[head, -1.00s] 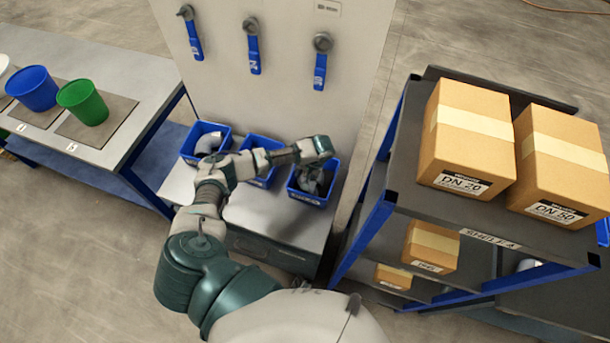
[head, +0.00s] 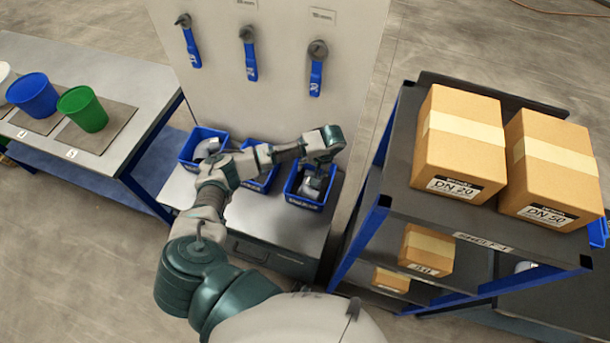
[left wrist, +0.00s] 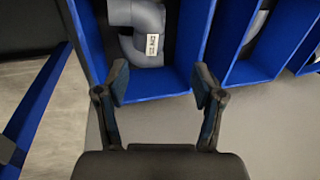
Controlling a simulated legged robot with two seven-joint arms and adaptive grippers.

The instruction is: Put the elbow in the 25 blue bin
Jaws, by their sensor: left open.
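A grey pipe elbow (left wrist: 143,28) with a small white label lies in a blue bin (left wrist: 165,84), seen in the left wrist view. The label is too small to read surely. My left gripper (left wrist: 162,84) is open, with its two fingers apart around the near edge of that bin; nothing is between the fingertips. In the head view my left gripper (head: 313,182) is down at the rightmost of three blue bins (head: 304,203) and hides much of its inside. The bin's front text is not readable. My right gripper is not in view.
The middle blue bin (head: 258,186) and left blue bin (head: 190,161) stand beside it on a grey cabinet. A panel with blue-handled valves (head: 249,66) rises behind. A shelf (head: 400,190) with cartons stands close at right. A table with cups is at left.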

